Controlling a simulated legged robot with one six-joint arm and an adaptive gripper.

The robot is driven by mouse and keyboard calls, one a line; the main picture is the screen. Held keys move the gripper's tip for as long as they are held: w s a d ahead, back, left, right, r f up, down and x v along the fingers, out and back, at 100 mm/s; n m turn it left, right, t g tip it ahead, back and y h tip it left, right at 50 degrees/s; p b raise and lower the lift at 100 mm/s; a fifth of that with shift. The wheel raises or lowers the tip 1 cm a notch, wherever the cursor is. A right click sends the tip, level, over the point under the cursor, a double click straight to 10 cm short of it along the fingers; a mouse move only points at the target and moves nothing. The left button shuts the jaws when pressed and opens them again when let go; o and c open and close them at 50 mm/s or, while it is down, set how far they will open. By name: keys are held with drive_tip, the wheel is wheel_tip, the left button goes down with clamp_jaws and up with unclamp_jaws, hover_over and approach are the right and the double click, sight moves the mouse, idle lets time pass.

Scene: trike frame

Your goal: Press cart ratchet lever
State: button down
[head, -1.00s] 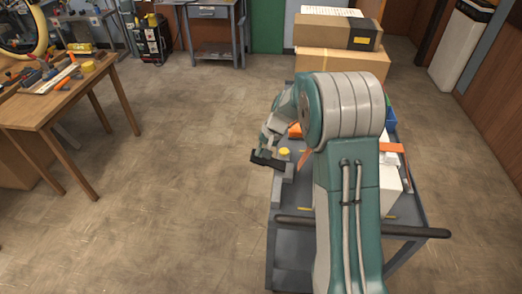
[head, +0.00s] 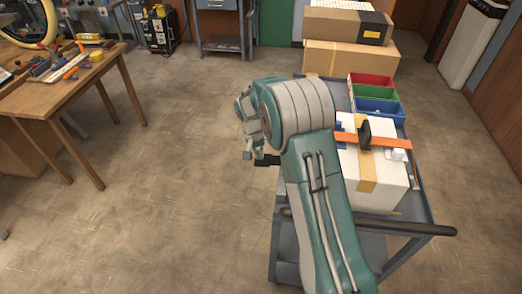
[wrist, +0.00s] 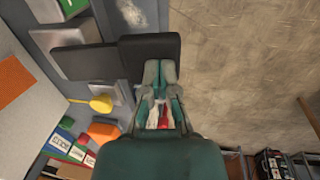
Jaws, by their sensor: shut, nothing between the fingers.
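The white box (head: 362,190) sits on the cart (head: 424,208), crossed by an orange strap (head: 345,137). The dark ratchet lever (head: 365,133) stands upright on the strap, on top of the box. My gripper (head: 264,160) is shut and empty over the cart's left edge, left of the box and well apart from the lever. In the wrist view my gripper (wrist: 158,70) points at a dark flat piece by the cart's edge. Part of the orange strap (wrist: 15,80) shows at the far left there. I cannot make out the lever in that view.
Red, green and blue bins (head: 376,107) stand behind the box. Cardboard boxes (head: 345,58) are stacked beyond. A yellow item (wrist: 100,103) lies on the cart. The cart's handle (head: 420,230) crosses the front. Open floor lies left, up to a wooden table (head: 110,75).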

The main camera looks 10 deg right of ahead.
drive_tip(key=shift+f, duration=0.55)
drive_tip(key=shift+s+f, duration=0.1)
drive_tip(key=shift+f, duration=0.05)
wheel_tip(320, 180, up, 12)
drive_tip(key=a, duration=0.1)
drive_tip(key=shift+w+a, duration=0.4)
drive_tip(key=shift+w, duration=0.05)
drive_tip(key=shift+s, duration=0.1)
idle(0.9)
